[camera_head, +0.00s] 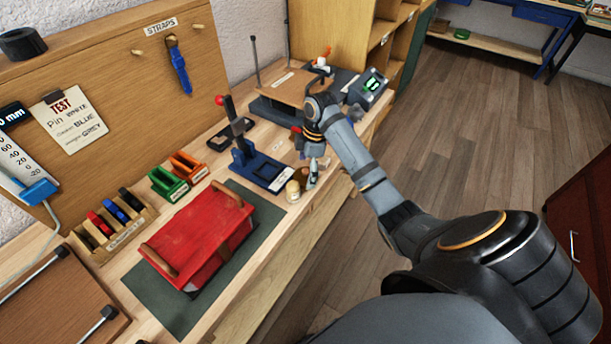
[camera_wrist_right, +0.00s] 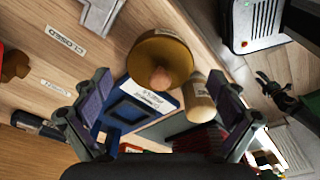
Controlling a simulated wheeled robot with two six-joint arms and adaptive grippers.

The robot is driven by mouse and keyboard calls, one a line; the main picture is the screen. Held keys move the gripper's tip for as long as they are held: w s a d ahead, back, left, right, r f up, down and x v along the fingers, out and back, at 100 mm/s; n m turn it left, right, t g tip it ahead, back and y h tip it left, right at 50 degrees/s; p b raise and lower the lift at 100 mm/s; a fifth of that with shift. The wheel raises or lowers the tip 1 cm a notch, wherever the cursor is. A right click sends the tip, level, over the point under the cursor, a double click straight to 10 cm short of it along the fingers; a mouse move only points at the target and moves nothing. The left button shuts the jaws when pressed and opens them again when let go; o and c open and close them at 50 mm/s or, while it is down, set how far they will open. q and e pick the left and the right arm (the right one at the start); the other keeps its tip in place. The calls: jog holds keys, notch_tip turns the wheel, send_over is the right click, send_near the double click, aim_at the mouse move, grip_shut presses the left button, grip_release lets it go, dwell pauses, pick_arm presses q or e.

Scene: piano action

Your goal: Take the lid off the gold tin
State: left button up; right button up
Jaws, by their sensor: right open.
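The gold tin shows from above in the right wrist view as a round gold-brown lid (camera_wrist_right: 147,62) with a pale knob (camera_wrist_right: 160,76) at its middle. The lid appears seated on the tin, whose body is hidden beneath it. My right gripper (camera_wrist_right: 162,112) is open, its two fingers spread to the left and right with nothing between them; the lid lies beyond them. In the head view my right gripper (camera_head: 314,158) points down at the bench near its front edge, and a small gold-brown thing (camera_head: 301,174) shows beside it.
A cream jar (camera_wrist_right: 197,97) stands close to the lid; it also shows in the head view (camera_head: 293,191). A blue press (camera_head: 250,160) stands to the left. A red case (camera_head: 205,232) lies on a green mat. A device with a lit display (camera_head: 370,86) stands behind.

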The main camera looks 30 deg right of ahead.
jog(key=c, duration=1)
jog(key=shift+s+r, duration=0.2)
jog(key=shift+s, duration=0.05)
jog(key=c, duration=0.7)
jog(key=shift+f, duration=0.2)
jog(key=c, duration=0.3)
